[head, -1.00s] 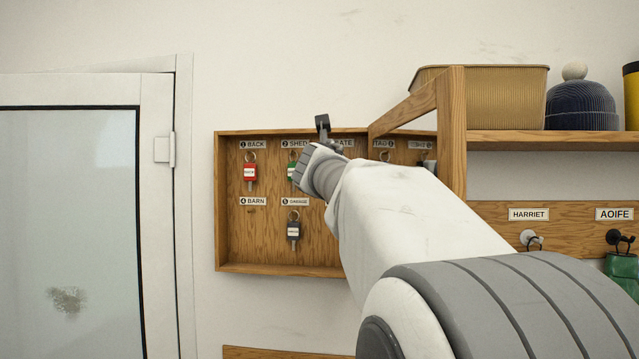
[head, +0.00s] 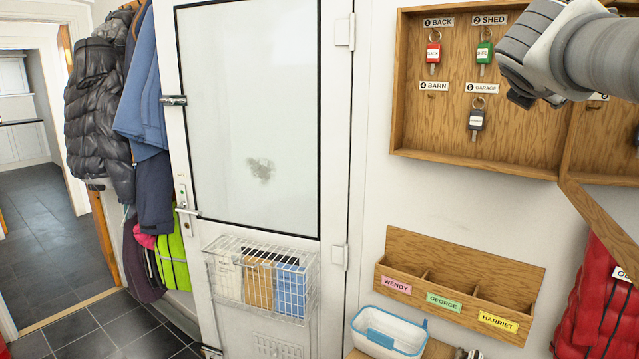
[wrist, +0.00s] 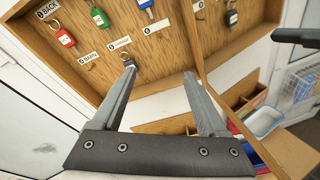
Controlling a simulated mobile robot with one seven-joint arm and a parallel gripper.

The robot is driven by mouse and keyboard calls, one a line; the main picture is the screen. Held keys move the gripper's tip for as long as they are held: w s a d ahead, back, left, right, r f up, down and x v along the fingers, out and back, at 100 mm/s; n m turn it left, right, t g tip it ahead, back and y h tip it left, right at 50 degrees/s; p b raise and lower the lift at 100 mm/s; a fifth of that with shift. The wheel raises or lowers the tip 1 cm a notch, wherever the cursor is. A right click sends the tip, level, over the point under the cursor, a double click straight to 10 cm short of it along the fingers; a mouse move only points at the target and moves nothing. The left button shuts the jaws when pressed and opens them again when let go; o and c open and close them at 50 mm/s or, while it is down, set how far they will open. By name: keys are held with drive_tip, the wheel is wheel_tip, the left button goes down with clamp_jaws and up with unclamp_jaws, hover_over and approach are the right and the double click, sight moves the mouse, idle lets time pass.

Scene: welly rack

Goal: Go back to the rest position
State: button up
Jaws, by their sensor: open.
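My gripper (wrist: 158,72) is open and empty in the wrist view, its two fingers spread in front of the wooden key cabinet (wrist: 165,103). The left fingertip overlaps the garage hook area in that view; I cannot tell whether it touches anything. In the head view my wrist enters at the upper right, in front of the cabinet (head: 430,145), and the fingers are hidden or too unclear there. A red-tagged key (head: 433,52) hangs under BACK, a green-tagged key (head: 484,52) under SHED and a dark-tagged key (head: 476,120) under GARAGE. No key shows under BARN.
Below are a wooden letter rack (head: 440,255) and a white-blue tub (head: 388,330). A white door (head: 340,120) with a wire basket (head: 262,280) stands left, beside hanging coats (head: 100,110). A red bag (head: 600,300) hangs right.

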drive_tip(key=s+a+f+m+g+y, duration=0.2)
drive_tip(key=s+a+f+m, duration=0.4)
drive_tip(key=f, duration=0.5)
drive_tip(key=s+a+f+m+g+y, duration=0.3)
drive_tip(key=s+a+f+m, duration=0.3)
drive_tip(key=s+f+m, duration=0.3)
drive_tip(key=s+a+f+m+g+y, duration=0.2)
drive_tip(key=s+a+f+m+y, duration=0.2)
drive_tip(key=f, duration=0.9)
drive_tip(key=s+a+m, duration=0.3)
drive_tip(key=m, duration=0.1)
drive_tip(key=shift+s+f, duration=0.25)
drive_tip(key=shift+f, duration=0.05)
idle(3.5)
